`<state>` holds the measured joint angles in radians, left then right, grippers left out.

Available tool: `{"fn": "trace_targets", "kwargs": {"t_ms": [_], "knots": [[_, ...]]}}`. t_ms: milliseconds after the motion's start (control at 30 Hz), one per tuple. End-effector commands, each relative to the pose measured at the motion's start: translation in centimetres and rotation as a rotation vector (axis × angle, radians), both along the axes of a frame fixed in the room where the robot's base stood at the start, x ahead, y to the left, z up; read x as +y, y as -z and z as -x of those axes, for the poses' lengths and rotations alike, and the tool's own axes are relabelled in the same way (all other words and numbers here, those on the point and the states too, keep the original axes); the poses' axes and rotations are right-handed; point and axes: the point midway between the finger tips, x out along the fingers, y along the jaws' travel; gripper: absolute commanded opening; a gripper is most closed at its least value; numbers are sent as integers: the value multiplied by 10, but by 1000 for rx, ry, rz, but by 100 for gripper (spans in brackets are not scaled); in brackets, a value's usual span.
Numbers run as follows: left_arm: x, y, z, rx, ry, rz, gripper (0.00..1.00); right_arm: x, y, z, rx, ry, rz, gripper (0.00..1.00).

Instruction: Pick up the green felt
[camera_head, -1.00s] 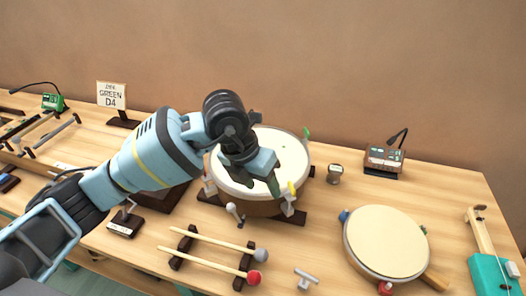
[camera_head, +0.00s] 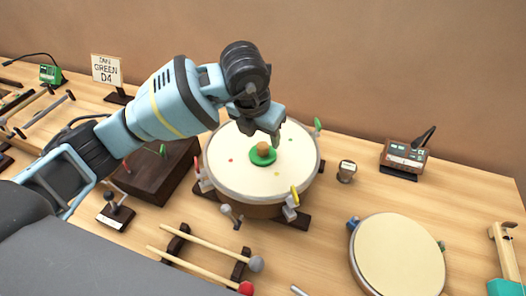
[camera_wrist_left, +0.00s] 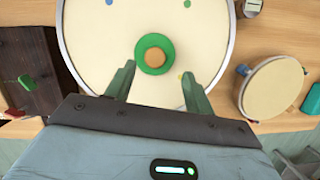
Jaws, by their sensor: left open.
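The green felt (camera_head: 263,157) is a round green disc with an orange-brown knob in its middle. It lies on the cream head of a drum (camera_head: 230,177) in the head view. In the left wrist view the felt (camera_wrist_left: 142,65) is just beyond the fingertips, near the middle. My left gripper (camera_head: 265,140) is over the drum, at the felt's near side in the wrist view, with its two fingers (camera_wrist_left: 160,78) apart and nothing between them. Whether the fingertips touch the drumhead is unclear. My right gripper is not in view.
The drum's rim carries colored clamps, such as a yellow one (camera_head: 294,194) and a green one (camera_head: 318,124). A dark wooden box (camera_head: 160,172) stands left, mallets (camera_head: 205,243) in front, and a second round drum (camera_head: 398,255) front right. A small metal cylinder (camera_head: 346,171) stands right.

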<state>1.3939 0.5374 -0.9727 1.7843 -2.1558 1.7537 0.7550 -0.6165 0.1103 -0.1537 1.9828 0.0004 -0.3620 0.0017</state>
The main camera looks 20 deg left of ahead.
Motion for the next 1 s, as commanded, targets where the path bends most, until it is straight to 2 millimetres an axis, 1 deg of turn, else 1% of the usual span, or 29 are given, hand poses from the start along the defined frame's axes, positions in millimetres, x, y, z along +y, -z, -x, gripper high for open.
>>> {"fn": "trace_targets", "kwargs": {"t_ms": [167, 267, 400, 533, 633, 833, 867, 1000], "knots": [[0, 4, -1, -1, 1, -1, 53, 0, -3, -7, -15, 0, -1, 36], [2, 14, -3, 2, -1, 0, 53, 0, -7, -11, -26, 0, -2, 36], [7, 34, -8, 3, -1, -1, 53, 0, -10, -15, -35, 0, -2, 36], [5, 48, -12, 1, 0, 0, 53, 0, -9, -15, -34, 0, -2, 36], [5, 52, -13, -1, 1, 0, 53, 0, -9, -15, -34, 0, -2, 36], [4, 53, -14, -2, 1, 0, 53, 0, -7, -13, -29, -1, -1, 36], [4, 52, -14, -2, 1, 0, 52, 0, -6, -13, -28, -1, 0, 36], [4, 52, -14, -2, 1, 0, 34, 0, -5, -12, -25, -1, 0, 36]]}}
